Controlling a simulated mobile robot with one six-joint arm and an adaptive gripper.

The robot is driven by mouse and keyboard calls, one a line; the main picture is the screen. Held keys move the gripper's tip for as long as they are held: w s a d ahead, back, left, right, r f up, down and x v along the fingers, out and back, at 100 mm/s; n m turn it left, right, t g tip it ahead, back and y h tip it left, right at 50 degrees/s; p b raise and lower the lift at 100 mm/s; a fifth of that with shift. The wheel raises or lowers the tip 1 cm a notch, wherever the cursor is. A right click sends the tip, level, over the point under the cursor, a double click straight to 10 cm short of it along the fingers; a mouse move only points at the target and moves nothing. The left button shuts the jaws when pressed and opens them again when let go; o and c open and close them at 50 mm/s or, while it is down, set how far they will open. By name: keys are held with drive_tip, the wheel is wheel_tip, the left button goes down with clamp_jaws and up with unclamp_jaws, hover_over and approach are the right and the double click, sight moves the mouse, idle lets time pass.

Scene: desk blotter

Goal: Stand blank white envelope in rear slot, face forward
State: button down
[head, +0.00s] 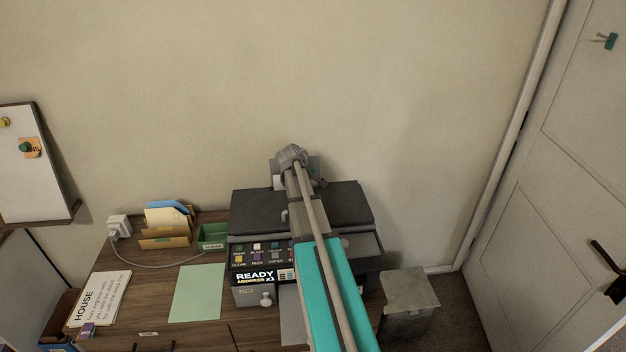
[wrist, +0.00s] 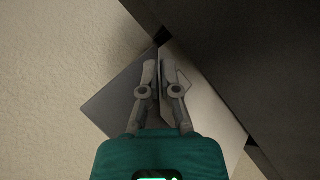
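My gripper (head: 292,155) is at the end of my arm, above the back of the black printer and near the wall. In the wrist view its two fingers (wrist: 157,68) are close together. Pale and grey flat surfaces show around and behind them; I cannot tell whether a thin thing is pinched between. A wooden letter rack (head: 166,243) stands at the back left of the desk, away from my gripper. It holds a blue envelope (head: 168,205) at the rear and a cream one (head: 164,217) in front. I cannot make out a blank white envelope with certainty.
The black printer (head: 347,198) fills the desk's right side under my arm. A green tray (head: 213,233) stands between it and the rack. A pale green blotter (head: 196,293) lies clear in front. A HOUSE card (head: 105,298) lies left; a cable crosses the desk.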

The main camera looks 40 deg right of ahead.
drive_tip(key=shift+f, duration=0.15)
drive_tip(key=c, duration=0.7)
unclamp_jaws()
wheel_tip(320, 180, up, 12)
drive_tip(key=p, duration=1.1)
drive_tip(key=shift+f+p, duration=0.1)
drive_tip(key=shift+p, duration=0.3)
idle(0.9)
drive_tip(key=s+a+f+y, duration=0.1)
drive_tip(key=s+a, duration=0.4)
drive_tip(key=a, duration=0.9)
drive_tip(key=s+a+f+m+g+y, duration=0.1)
drive_tip(key=s+a+y, duration=0.3)
drive_tip(key=a, duration=1.1)
drive_tip(key=s+a+f+g+y, duration=0.1)
drive_tip(key=s+a, duration=0.6)
drive_tip(key=a, duration=0.7)
drive_tip(key=shift+s+a+f+y+b, duration=0.15)
drive_tip(key=shift+f+y, duration=0.25)
drive_tip(key=shift+s+a+f+y+b, duration=0.1)
drive_tip(key=shift+a+f+y+b, duration=0.05)
drive_tip(key=shift+f+y, duration=0.25)
